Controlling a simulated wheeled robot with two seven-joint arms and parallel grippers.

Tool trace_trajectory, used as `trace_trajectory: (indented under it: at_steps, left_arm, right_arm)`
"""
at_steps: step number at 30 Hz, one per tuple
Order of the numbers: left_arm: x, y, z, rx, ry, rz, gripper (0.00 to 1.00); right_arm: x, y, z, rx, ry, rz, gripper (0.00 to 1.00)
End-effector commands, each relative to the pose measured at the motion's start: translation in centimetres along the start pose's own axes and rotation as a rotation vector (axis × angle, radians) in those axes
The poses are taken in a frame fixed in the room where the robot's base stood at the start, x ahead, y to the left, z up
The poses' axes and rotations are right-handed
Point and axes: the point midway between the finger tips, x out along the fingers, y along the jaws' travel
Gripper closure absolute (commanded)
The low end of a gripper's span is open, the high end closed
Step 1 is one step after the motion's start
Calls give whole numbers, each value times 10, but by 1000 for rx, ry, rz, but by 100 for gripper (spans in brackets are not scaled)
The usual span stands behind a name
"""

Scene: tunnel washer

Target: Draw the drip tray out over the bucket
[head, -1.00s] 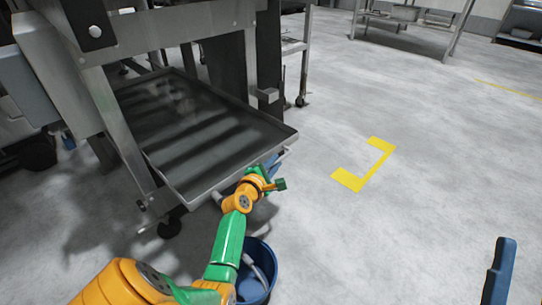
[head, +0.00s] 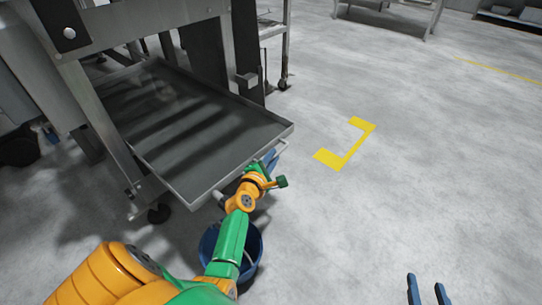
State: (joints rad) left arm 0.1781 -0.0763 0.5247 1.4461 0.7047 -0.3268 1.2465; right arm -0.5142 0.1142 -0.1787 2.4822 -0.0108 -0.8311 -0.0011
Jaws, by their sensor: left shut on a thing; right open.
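The drip tray (head: 185,135) is a wide, shallow grey metal tray under the washer frame. It sticks out past the frame's leg toward the right. My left gripper (head: 268,163) is shut on the tray's front handle (head: 277,150); my wrist hides part of the grip. The blue bucket (head: 211,243) stands on the floor below and in front of the tray's front edge, partly hidden by my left forearm. My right gripper (head: 428,290) is open and empty at the bottom right, over bare floor.
The washer's metal frame leg (head: 104,125) stands along the tray's left side, with a caster (head: 159,213) at its foot. A yellow corner mark (head: 348,146) is on the floor. Wheeled metal racks stand at the back. The floor to the right is clear.

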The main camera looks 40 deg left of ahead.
Motion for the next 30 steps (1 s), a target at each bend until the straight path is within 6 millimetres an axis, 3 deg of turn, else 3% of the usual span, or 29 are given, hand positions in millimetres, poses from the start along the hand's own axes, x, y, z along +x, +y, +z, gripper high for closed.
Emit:
trace_trajectory:
  at_steps: [8,9,11,12,23,30]
  left_arm:
    - [0,-2,1,-1,-2,-4,100]
    - [0,-2,1,-1,-2,-4,74]
    - [0,-1,1,-1,-2,-3,58]
    - [0,-1,0,-1,-2,-3,55]
    - [-2,0,0,-1,-1,-1,55]
    - [-17,1,1,0,0,-2,55]
  right_arm:
    - [0,0,0,0,-1,0,50]
    - [0,0,0,0,0,0,50]
    - [0,0,0,0,0,0,50]
    - [0,0,0,0,0,0,50]
    - [-1,1,6,0,-32,2,50]
    - [-15,5,53,11,-283,11,50]
